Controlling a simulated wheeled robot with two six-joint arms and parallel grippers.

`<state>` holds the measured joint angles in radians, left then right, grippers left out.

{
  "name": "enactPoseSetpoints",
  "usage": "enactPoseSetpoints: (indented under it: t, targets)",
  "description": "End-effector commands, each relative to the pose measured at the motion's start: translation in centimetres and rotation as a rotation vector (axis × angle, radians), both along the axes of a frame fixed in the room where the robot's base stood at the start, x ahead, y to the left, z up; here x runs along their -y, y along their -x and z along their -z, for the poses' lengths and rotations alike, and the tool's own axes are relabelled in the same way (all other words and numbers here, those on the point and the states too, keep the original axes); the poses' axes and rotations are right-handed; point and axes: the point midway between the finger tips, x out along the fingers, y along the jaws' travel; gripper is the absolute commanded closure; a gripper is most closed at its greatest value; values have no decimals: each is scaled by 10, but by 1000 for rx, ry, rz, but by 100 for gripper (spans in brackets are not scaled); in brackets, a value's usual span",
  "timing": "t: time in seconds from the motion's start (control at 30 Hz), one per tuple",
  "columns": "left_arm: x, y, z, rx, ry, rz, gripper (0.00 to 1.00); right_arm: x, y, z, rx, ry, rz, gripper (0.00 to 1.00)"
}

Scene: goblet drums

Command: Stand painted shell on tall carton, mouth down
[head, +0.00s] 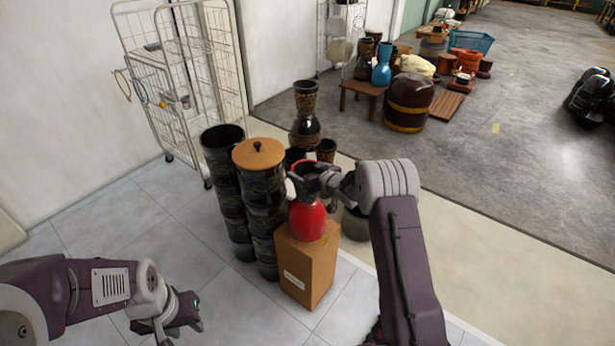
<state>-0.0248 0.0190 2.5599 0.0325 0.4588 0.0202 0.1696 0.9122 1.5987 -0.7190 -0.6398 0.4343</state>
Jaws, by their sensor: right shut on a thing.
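The painted shell (307,222) is glossy red. It is upright on top of the tall brown carton (305,270), its wide rounded part low and its narrower end up. It looks to be touching the carton top; its underside is hidden. My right gripper (306,184) comes in from the right and is shut on the shell's upper, narrow part, hiding some of it. My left gripper (185,315) is low at the left, apart from the carton and shell; its fingers are too unclear to tell their opening.
Stacked dark drum shells (225,185), one stack with a wooden lid (258,153), stand close left of the carton. A tall black goblet drum (305,120) is behind. A wire cage trolley (185,85) stands by the wall. Tiled floor at front left is clear.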

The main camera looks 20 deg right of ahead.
Motion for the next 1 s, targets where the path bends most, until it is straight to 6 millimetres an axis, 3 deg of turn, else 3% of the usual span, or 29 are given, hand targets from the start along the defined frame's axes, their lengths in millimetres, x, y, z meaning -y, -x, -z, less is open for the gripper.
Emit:
enactPoseSetpoints:
  t: [0.07, 0.4, 0.43, 0.47, 0.77, 1.0]
  targets:
    - [0, 0, 5, 0, 0, 0, 64, 0, -1, 10, 6, -1, 1, 82]
    - [0, 0, 6, 0, 0, 0, 64, 0, -1, 12, 7, -1, 1, 82]
    - [0, 0, 5, 0, 0, 0, 64, 0, 0, 15, 0, 0, 1, 4]
    - [0, 0, 5, 0, 0, 0, 64, 0, 0, 14, 0, 0, 1, 0]
    - [0, 0, 2, 0, 0, 0, 64, 1, 1, 10, 0, 0, 1, 0]
    - [0, 0, -2, 0, 0, 0, 64, 11, 35, -6, 0, 1, 2, 0]
